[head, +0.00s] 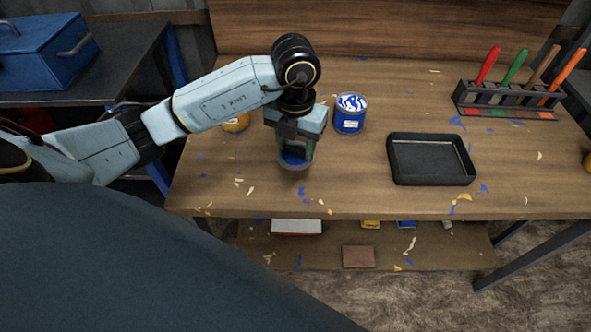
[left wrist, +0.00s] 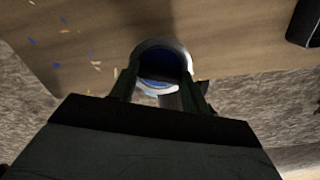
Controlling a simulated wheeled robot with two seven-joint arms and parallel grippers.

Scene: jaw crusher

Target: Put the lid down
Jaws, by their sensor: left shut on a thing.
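My left gripper (head: 295,150) points down over the front part of the workbench (head: 350,190). It is shut on a round lid (head: 294,161) with a grey rim and blue on its face. In the left wrist view the lid (left wrist: 161,65) sits between the two fingers (left wrist: 160,90). I cannot tell whether the lid touches the bench top. My right gripper does not show.
A yellow can (head: 236,122) stands partly behind my left arm. A black tray (head: 431,159) lies at the right, and a rack (head: 510,101) with several coloured-handled tools stands behind it. A blue toolbox (head: 42,48) sits on the left table.

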